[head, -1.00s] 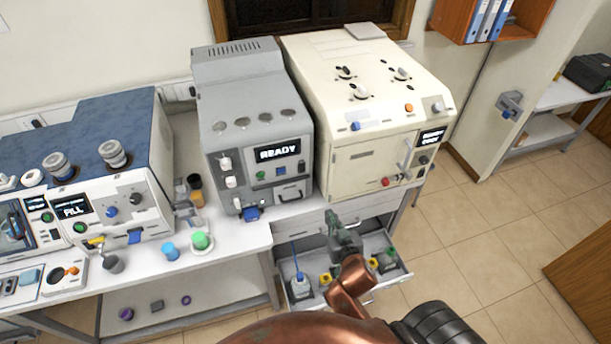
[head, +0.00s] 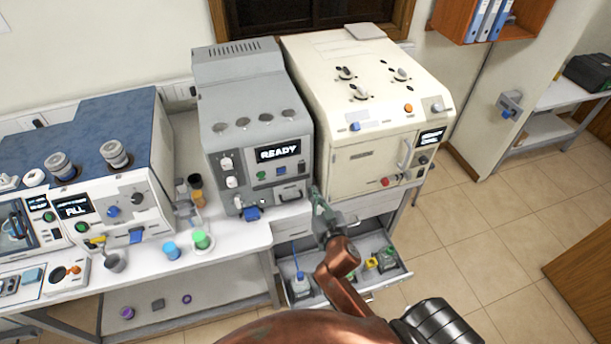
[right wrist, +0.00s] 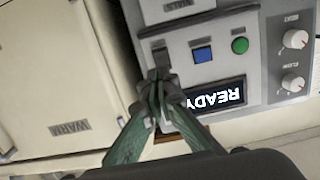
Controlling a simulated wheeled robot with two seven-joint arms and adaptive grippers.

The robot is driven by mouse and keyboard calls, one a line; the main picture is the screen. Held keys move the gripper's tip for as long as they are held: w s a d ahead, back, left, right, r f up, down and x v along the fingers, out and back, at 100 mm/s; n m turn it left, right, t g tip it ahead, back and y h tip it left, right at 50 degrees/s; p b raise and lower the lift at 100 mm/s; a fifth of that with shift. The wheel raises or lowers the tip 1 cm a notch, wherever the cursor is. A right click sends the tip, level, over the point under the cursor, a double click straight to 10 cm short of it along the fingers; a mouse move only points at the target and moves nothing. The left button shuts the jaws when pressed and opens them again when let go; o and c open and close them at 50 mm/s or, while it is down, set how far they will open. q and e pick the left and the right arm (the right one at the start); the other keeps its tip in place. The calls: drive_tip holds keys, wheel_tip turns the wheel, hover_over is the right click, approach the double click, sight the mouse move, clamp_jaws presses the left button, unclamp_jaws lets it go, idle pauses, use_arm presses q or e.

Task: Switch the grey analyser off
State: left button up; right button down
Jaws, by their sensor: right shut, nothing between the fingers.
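The grey analyser (head: 215,100) stands on the bench, its lit display (head: 278,152) reading READY. Its front panel has a green button (head: 260,175), a blue button (head: 281,172) and a small dark switch (head: 301,167). In the right wrist view the panel appears upside down, with the dark switch (right wrist: 161,58) beside the blue button (right wrist: 203,54) and the green button (right wrist: 240,45). My right gripper (head: 316,192) is shut and empty, in front of the panel's right edge. In the right wrist view its fingertips (right wrist: 158,90) are close to the switch; contact cannot be told. My left gripper is out of view.
A cream machine (head: 360,160) stands close at the right, marked WARM in the right wrist view (right wrist: 69,128). A blue-topped machine (head: 100,115) is at the left. An open drawer (head: 395,276) holding several bottles lies below my right arm.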

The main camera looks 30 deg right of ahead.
sight(303, 171)
drive_tip(key=p+x, duration=0.1)
drive_tip(key=x, duration=0.7)
drive_tip(key=shift+w+d, duration=0.1)
drive_tip(key=shift+w, duration=0.3)
drive_tip(key=shift+f, duration=0.1)
